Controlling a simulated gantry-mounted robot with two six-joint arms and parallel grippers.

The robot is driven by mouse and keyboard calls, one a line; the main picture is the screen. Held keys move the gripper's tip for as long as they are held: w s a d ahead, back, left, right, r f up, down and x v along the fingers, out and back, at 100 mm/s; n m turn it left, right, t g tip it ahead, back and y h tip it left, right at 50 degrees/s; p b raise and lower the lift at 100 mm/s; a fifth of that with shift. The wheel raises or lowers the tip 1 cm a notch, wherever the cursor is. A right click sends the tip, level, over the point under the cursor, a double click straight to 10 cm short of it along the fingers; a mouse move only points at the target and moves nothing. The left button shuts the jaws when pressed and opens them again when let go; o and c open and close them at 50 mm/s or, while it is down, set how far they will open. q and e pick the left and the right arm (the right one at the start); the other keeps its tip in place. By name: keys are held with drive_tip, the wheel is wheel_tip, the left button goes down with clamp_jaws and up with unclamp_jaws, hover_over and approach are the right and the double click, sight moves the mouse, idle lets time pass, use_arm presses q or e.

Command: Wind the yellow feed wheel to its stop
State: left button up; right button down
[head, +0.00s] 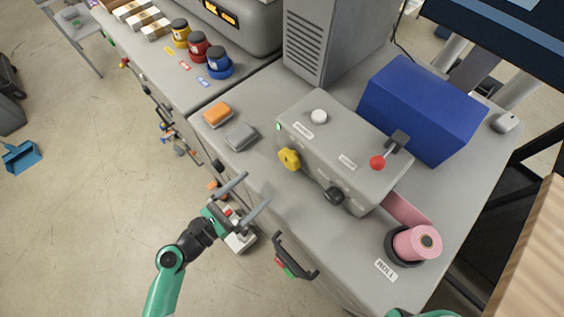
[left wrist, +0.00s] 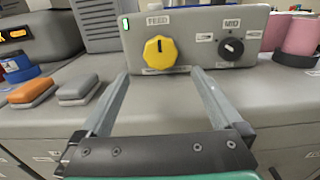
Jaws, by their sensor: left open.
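The yellow feed wheel (head: 288,159) is a knob on the front face of the grey laminator (head: 335,140). In the left wrist view the yellow wheel (left wrist: 160,52) sits under a FEED label, with a dark mark near its top. My left gripper (head: 251,193) is open and empty, in front of the counter edge and short of the wheel. In the left wrist view its fingers (left wrist: 158,75) point toward the machine with the wheel framed between them, still apart from it. My right gripper is not in view; only a bit of green arm shows at the bottom right.
A pink roll (head: 417,243) stands at the right. A blue box (head: 420,108) is behind.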

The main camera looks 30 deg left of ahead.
sight(286, 161)
use_arm(q)
drive_tip(key=x, duration=1.1)
drive_tip(key=shift+w+d+r, duration=0.1)
drive_tip(key=shift+w, duration=0.15)
drive_tip(key=c, duration=1.1)
drive_tip(key=shift+c, duration=0.2)
